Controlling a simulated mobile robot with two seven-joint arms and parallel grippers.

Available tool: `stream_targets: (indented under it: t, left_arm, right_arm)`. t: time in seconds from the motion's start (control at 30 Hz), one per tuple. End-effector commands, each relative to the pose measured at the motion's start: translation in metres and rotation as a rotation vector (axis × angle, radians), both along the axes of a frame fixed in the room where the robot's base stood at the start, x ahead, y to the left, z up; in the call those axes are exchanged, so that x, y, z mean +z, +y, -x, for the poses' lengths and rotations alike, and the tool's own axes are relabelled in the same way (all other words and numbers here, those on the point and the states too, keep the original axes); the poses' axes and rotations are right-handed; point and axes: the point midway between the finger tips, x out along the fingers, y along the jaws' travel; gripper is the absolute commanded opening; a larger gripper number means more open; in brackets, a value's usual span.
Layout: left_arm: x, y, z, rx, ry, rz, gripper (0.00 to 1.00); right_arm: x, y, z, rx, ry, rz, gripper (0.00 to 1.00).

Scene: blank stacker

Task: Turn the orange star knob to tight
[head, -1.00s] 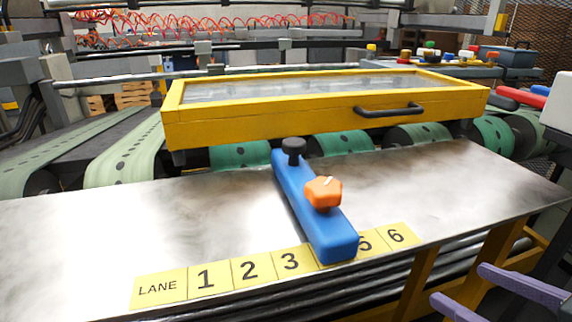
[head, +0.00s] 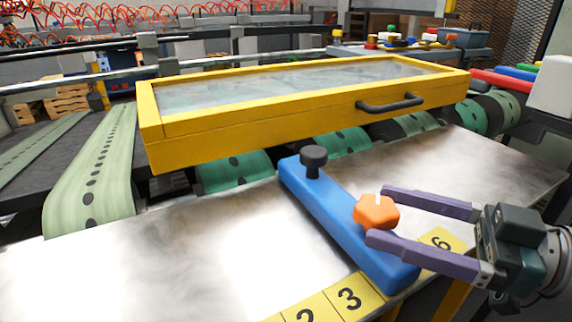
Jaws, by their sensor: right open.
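The orange star knob (head: 377,211) sits on top of the blue bar (head: 330,215), towards its near end. A pale mark shows on top of the knob. The blue bar lies on the metal table over the lane strip and covers some of its numbers. My right gripper (head: 376,214) comes in from the right with purple fingers open. One finger is on the far side of the knob and the other on the near side, its tip overlapping the knob's lower edge. I cannot tell whether either finger touches it. My left gripper is not in view.
A black knob (head: 313,160) stands at the bar's far end. A yellow framed cover (head: 300,122) with a black handle (head: 390,104) lies behind it, above green belts (head: 90,175). The metal table (head: 180,260) is clear on the left.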

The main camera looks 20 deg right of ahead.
Motion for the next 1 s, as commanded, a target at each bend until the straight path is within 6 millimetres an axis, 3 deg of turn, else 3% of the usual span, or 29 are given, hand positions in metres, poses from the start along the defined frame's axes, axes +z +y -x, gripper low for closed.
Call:
stream_targets:
  t: [0.2, 0.5, 1.0]
  left_arm:
    - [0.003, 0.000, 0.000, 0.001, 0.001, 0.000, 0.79]
    - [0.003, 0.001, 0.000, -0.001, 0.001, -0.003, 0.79]
    - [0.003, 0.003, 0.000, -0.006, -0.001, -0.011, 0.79]
  right_arm:
    - [0.000, 0.015, -0.018, -0.001, -0.001, 0.001, 0.87]
    - [-0.001, 0.016, -0.019, 0.000, 0.001, 0.001, 0.87]
    - [0.000, 0.016, -0.019, 0.000, 0.001, 0.001, 0.30]
